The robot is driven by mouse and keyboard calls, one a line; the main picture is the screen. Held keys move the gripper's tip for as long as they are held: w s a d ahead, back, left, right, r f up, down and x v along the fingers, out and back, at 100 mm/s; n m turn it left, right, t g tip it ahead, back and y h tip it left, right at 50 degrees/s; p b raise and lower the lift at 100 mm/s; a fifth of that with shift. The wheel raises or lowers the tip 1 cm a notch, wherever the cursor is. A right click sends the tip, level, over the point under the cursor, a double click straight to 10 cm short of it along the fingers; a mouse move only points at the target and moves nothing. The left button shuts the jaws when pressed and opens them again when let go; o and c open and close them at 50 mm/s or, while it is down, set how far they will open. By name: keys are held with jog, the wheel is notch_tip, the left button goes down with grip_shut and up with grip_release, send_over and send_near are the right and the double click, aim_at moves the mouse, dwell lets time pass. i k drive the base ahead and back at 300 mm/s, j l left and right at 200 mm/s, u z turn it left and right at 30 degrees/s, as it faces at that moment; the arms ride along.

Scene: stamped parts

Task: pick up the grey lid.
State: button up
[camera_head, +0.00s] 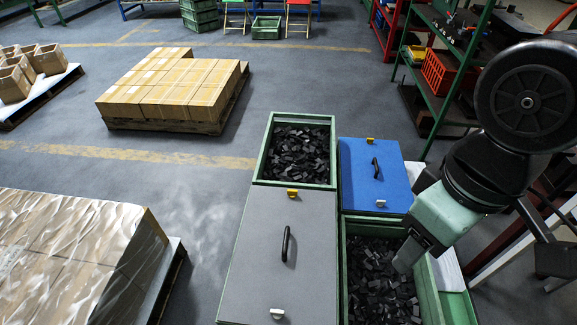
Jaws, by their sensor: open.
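The grey lid (262,250) lies flat over a green bin at the bottom centre of the head camera view. It has a black handle (286,243) near its middle, a yellow piece (292,193) at its far edge and a white piece (277,313) at its near edge. My gripper (406,258) is to the right of the lid, over an open bin of dark parts. It is open and apart from the lid. Its fingers are small in view and partly hidden by my wrist.
A blue lid (357,172) with a black handle lies right of the grey lid's far end. Open green bins of dark stamped parts (299,153) stand behind and to the right. Boxes on a pallet (170,90) stand farther back. A green shelf (450,60) is at upper right.

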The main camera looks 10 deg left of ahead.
aim_at(284, 258)
jog(key=k+j, duration=0.1)
jog(key=j, duration=0.8)
jog(key=k+j, duration=0.15)
jog(key=j, duration=0.3)
